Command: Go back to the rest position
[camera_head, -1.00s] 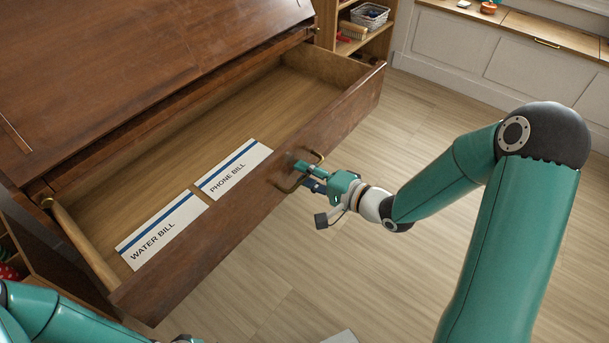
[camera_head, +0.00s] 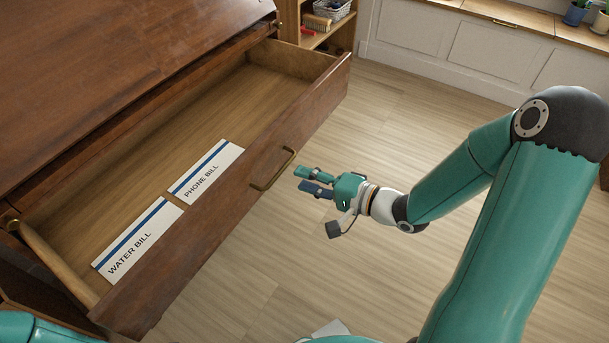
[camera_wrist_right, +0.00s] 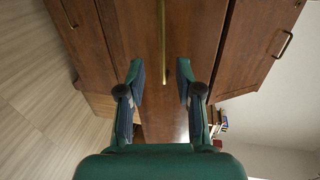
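My right gripper (camera_head: 316,182) is just right of the open drawer's front, apart from its curved brass handle (camera_head: 273,169). In the right wrist view my right gripper's two fingers (camera_wrist_right: 160,85) are spread with nothing held between them. The brass handle also shows there (camera_wrist_right: 183,75), beyond the fingers. The wooden drawer (camera_head: 225,203) is pulled out of the dark desk. In it lie a phone bill (camera_head: 206,171) and a water bill (camera_head: 137,239), flat and side by side. My left arm shows only in part at the bottom left of the head view; its gripper is out of view.
The dark wooden desk top (camera_head: 110,70) fills the upper left. A white panelled bench (camera_head: 485,55) lines the back wall. The wooden floor (camera_head: 400,110) around my right gripper is clear.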

